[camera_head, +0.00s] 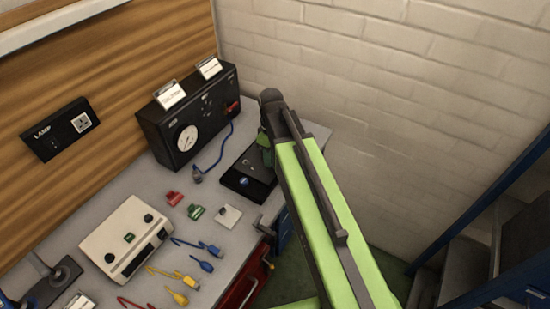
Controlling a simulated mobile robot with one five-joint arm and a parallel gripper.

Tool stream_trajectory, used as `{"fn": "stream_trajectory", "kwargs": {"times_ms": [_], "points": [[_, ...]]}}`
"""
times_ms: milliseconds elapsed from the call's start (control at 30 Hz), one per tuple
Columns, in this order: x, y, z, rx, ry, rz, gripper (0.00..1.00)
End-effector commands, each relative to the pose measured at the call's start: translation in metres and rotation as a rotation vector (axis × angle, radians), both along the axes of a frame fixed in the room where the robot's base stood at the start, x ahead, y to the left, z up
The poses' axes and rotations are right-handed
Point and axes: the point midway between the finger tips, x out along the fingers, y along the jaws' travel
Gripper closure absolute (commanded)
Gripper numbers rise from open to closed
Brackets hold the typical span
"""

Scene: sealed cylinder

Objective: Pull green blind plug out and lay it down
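My light-green arm reaches from the lower right to the back of the grey bench. My gripper (265,152) is at its far end, low over the back right part of a black flat box (234,186). The fingers are small, dark and partly hidden by the arm, so I cannot see whether they hold anything. The black box has a blue round part on top and a small pale spot behind it. A small green piece (195,211) lies loose on the bench. I cannot tell which green thing is the blind plug.
A black gauge box (188,139) with a blue cable stands against the wooden panel. A red piece (174,198) and a white square block (228,216) lie nearby. The white box (110,237) and blue and yellow cables fill the front. Bare bench shows between them.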

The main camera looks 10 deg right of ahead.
Motion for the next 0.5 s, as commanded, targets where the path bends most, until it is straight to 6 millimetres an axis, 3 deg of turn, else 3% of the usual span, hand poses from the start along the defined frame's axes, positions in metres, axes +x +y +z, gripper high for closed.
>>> {"fn": "stream_trajectory", "kwargs": {"times_ms": [33,267,500], "points": [[0.0000,0.0001,0.0000,0.000,0.000,0.000,0.69],[-0.0001,0.0004,0.0000,0.000,0.000,0.001,0.99],[-0.0001,0.0006,0.0000,0.000,0.000,0.001,1.00]]}}
